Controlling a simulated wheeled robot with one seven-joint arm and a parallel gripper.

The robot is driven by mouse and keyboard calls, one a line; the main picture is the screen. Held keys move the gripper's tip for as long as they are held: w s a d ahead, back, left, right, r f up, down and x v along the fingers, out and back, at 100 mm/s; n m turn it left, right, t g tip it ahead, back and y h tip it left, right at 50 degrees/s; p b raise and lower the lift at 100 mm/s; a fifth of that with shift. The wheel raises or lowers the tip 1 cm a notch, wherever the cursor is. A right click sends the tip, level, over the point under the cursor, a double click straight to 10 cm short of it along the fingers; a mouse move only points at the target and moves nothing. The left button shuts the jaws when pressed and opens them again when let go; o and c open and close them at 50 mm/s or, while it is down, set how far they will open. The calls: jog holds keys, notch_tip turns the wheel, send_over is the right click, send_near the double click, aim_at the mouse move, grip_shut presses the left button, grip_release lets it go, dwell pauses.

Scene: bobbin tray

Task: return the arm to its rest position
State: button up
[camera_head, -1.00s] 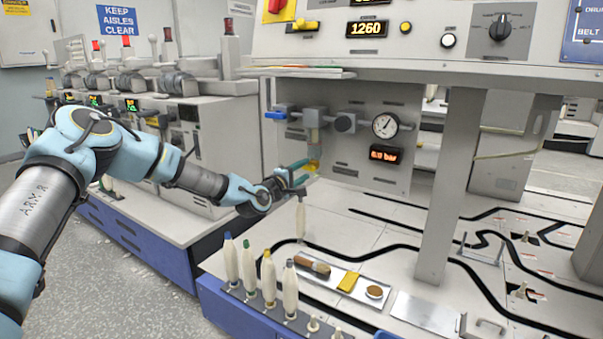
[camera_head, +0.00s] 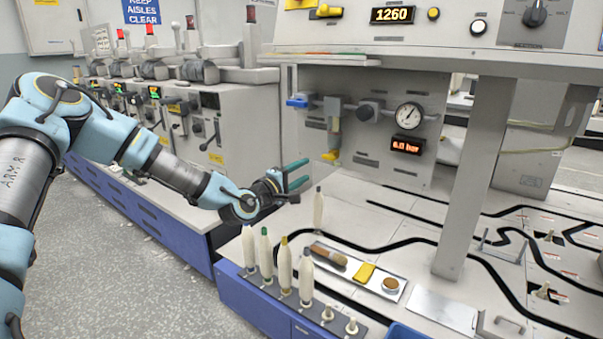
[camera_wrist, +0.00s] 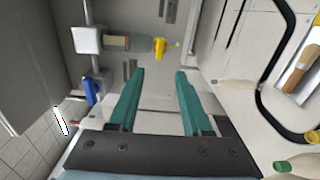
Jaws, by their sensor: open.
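My gripper (camera_head: 298,174) has teal fingers and is at the end of my outstretched arm (camera_head: 165,170), above the light work surface. Its fingers are apart with nothing between them, which the wrist view also shows (camera_wrist: 160,74). A pale bobbin with a dark tip (camera_head: 318,210) stands upright on the surface, just right of and below the gripper and apart from it. In the wrist view a pale bobbin (camera_wrist: 238,86) lies to the right of the fingers.
Several bobbins with coloured tips stand in a dark peg rail (camera_head: 268,285) at the front edge. A tray (camera_head: 357,268) holds a brush, a yellow block and a round brown piece. A valve panel with a gauge (camera_head: 409,115) is behind, and a grey post (camera_head: 474,180) stands right.

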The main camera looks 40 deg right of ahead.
dwell(0.3)
jog(key=w+a+f+m+y, duration=0.2)
jog(key=a+f+y, duration=0.15)
jog(key=a, duration=0.65)
jog(key=w+a+f+m+y, duration=0.2)
jog(key=a+y, duration=0.3)
jog(key=a, duration=0.5)
jog(key=w+a+f+m+y, duration=0.2)
jog(key=a+f+y, duration=0.15)
jog(key=a, duration=0.65)
jog(key=s+a+r+n+g+y, duration=0.1)
jog(key=s+a+r+y, duration=0.2)
jog(key=a, duration=0.5)
jog(key=s+a+r+g, duration=0.15)
jog(key=s+a, duration=0.25)
jog(key=a, duration=0.5)
jog(key=s+a+r+n+y, duration=0.1)
jog(key=s+a+r+y, duration=0.2)
jog(key=a, duration=0.5)
notch_tip(320, 180, up, 17)
jog(key=s+p, duration=0.1)
jog(key=p, duration=1.6)
jog(key=shift+s+a+h, duration=0.3)
jog(key=shift+s+h, duration=0.05)
jog(key=shift+h, duration=0.05)
jog(key=shift+g, duration=0.25)
